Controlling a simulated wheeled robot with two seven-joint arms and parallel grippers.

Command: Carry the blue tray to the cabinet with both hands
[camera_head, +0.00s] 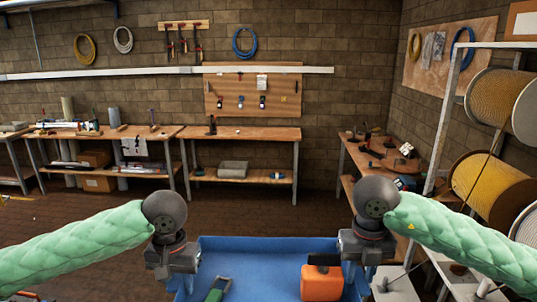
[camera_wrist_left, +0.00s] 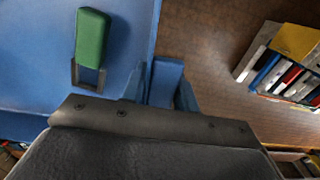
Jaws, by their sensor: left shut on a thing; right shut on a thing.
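The blue tray (camera_head: 265,258) is at the bottom of the head view, cut off by the lower edge. It holds a green-handled thing (camera_head: 217,289) and an orange block-like thing (camera_head: 321,282) with a black top. My left gripper (camera_head: 178,272) is at the tray's left side and my right gripper (camera_head: 362,262) at its right side. In the left wrist view, the left fingers (camera_wrist_left: 160,88) are shut on the tray's edge, and the tray (camera_wrist_left: 35,60) spreads to the left. The right fingertips are hidden in the head view. I cannot make out which piece is the cabinet.
Workbenches (camera_head: 240,133) line the back wall, and another bench (camera_head: 372,158) stands at the right. A rack (camera_head: 446,120) with large cable spools (camera_head: 490,185) is close on the right. A shelf with binders (camera_wrist_left: 285,68) shows in the left wrist view. Brick floor (camera_head: 270,212) ahead is clear.

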